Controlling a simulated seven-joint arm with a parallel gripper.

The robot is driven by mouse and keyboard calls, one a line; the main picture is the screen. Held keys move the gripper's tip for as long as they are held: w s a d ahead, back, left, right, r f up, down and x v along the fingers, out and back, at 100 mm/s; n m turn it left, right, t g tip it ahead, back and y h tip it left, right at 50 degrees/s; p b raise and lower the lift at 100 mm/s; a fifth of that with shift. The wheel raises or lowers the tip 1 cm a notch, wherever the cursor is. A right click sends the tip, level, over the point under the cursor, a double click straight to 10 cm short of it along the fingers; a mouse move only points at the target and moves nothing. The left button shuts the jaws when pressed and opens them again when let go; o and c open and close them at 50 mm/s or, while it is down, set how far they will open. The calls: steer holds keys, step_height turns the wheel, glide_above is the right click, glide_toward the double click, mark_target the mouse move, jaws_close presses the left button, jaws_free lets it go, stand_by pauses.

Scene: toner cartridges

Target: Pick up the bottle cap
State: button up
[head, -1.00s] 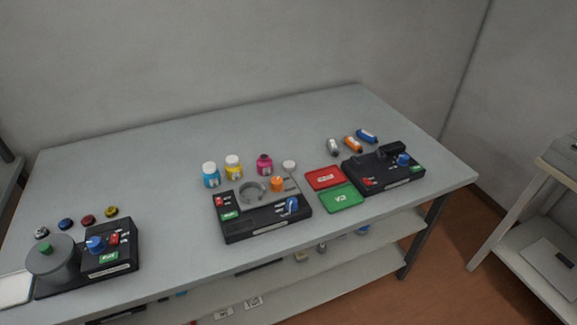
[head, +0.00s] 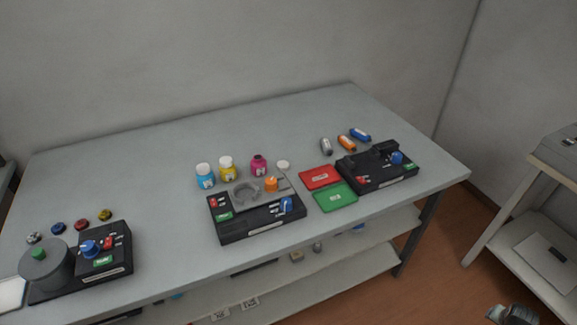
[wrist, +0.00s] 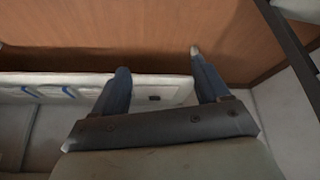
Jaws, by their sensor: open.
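A small round white bottle cap (head: 283,164) lies on the grey table in the head view. It is just right of the magenta bottle (head: 259,166), which shows no white cap, and behind the middle black device (head: 256,214). My gripper (wrist: 159,60) is open in the wrist view, with nothing between its two dark fingers. It points at a shelf edge and brown floor, and the cap is not in that view. In the head view, a part of my arm end (head: 512,314) shows at the bottom right, far from the cap.
A cyan bottle (head: 205,176) and a yellow bottle (head: 227,169), both white-capped, stand left of the magenta one. An orange piece (head: 271,185) sits on the middle device. Red (head: 320,176) and green (head: 335,197) trays lie right of it. The table's back is clear.

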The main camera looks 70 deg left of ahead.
steer(key=w+a+r+n+t+y, duration=0.1)
steer(key=w+a+r+t, duration=0.1)
steer(key=w+a+r, duration=0.4)
steer(key=w+a+r+t+y, duration=0.1)
steer(key=w+a+r+y, duration=0.1)
steer(key=a+r, duration=0.7)
steer(key=w+a+r+n+t+y, duration=0.1)
steer(key=w+a+r+t, duration=0.1)
steer(key=w+a+r, duration=0.45)
steer(key=s+a+r+n+t+y, duration=0.1)
steer(key=s+a+r+y, duration=0.15)
steer(key=a+r, duration=0.8)
steer(key=s+a+r+n+y, duration=0.1)
steer(key=s+a+r, duration=0.2)
steer(key=a+r, duration=0.8)
steer(key=n+g+h, duration=0.4)
steer(key=n+g, duration=0.4)
steer(key=g, duration=0.2)
glide_above(283, 165)
steer(key=s+d, duration=0.1)
steer(key=d, duration=0.4)
step_height(283, 165, down, 3)
steer(key=x, duration=1.3)
steer(key=shift+d+f, duration=0.1)
steer(key=shift+d, duration=0.15)
